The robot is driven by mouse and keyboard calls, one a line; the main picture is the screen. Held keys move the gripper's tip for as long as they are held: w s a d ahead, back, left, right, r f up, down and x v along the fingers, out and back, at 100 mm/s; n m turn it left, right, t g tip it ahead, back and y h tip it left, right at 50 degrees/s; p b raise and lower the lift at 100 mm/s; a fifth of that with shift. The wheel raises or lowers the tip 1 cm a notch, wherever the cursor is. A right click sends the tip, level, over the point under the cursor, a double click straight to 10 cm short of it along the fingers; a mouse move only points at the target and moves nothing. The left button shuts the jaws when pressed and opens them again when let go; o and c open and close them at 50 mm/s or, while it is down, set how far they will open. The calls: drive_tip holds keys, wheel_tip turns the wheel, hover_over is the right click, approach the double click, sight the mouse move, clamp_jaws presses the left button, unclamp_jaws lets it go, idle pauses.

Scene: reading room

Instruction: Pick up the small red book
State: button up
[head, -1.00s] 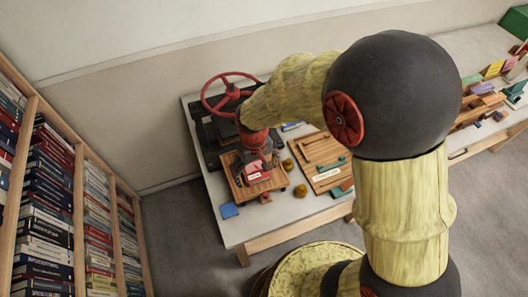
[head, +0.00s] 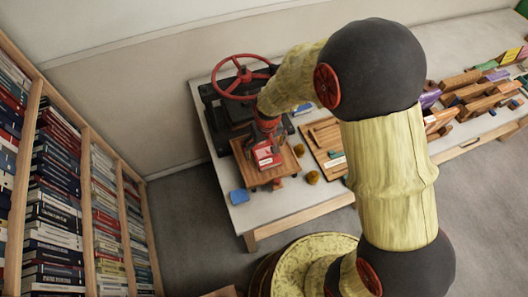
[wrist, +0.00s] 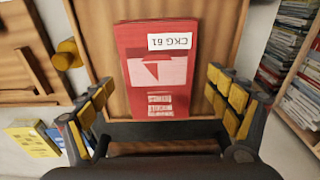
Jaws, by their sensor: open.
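The small red book (wrist: 158,70) lies flat on a wooden board (wrist: 205,45) in the wrist view, its white label "CKG 61" upside down. In the head view the red book (head: 267,156) is on the wooden board (head: 247,167) on the white table, partly hidden by my gripper (head: 266,140). The fingers stand apart from the book's sides. Whether the fingertips are level with the book I cannot tell.
A black press with a red wheel (head: 241,77) stands right behind the board. A blue block (head: 239,196) and brown knobs (head: 299,150) lie near it. Another wooden board (head: 322,140) is to the right. Bookshelves (head: 70,190) stand at the left.

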drive_tip(key=shift+f, duration=0.55)
drive_tip(key=shift+c, duration=0.7)
drive_tip(key=c, duration=1.3)
